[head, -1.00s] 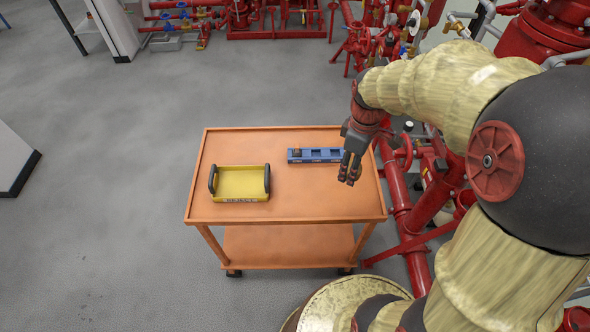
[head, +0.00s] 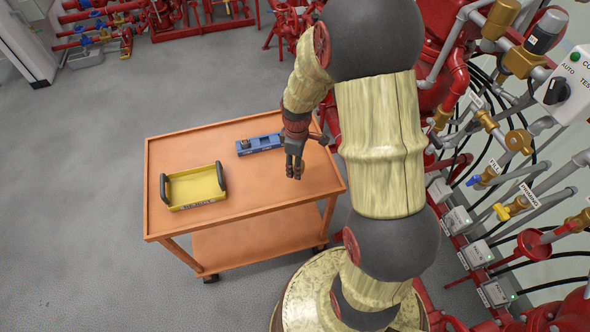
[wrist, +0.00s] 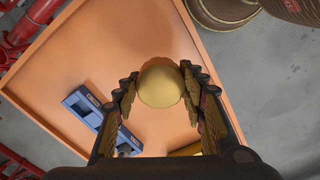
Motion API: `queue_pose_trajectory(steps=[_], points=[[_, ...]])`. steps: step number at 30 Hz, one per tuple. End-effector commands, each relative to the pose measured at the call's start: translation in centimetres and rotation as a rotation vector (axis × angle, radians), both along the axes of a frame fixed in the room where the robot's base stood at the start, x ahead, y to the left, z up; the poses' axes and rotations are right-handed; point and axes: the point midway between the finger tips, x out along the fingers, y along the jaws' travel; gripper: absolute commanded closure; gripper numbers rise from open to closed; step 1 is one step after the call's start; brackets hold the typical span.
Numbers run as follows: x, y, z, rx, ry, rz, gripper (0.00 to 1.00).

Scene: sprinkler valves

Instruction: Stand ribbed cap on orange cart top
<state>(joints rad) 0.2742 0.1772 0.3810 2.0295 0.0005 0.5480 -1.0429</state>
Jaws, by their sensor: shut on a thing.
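My gripper (head: 294,175) points down over the right part of the orange cart top (head: 245,190). In the wrist view my gripper (wrist: 160,88) has its fingers on both sides of a round, brass-coloured cap (wrist: 160,82) and is shut on it. Only the cap's smooth rounded face shows there; no ribs can be made out. The cap cannot be made out in the head view. The orange cart top (wrist: 140,45) lies behind the cap in the wrist view. I cannot tell the gap between cap and cart top.
A blue holder with slots (head: 260,144) stands at the cart's back, with a small brown thing in it. A yellow tray with black handles (head: 195,190) sits on the left. The front middle of the top is bare. Red pipes (head: 455,80) stand to the right.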

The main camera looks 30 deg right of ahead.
Motion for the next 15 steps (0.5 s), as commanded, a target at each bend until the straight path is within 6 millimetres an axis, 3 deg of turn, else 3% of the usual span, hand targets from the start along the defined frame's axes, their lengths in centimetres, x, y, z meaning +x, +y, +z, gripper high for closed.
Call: queue_pose_trajectory(steps=[1,6,15], points=[[0.4,-0.4,-1.5,0.002,0.008,-0.001,0.88],[2.3,-1.5,-4.0,0.002,0.006,-0.001,0.88],[3.5,-2.2,-5.5,0.001,0.005,-0.001,0.88]])
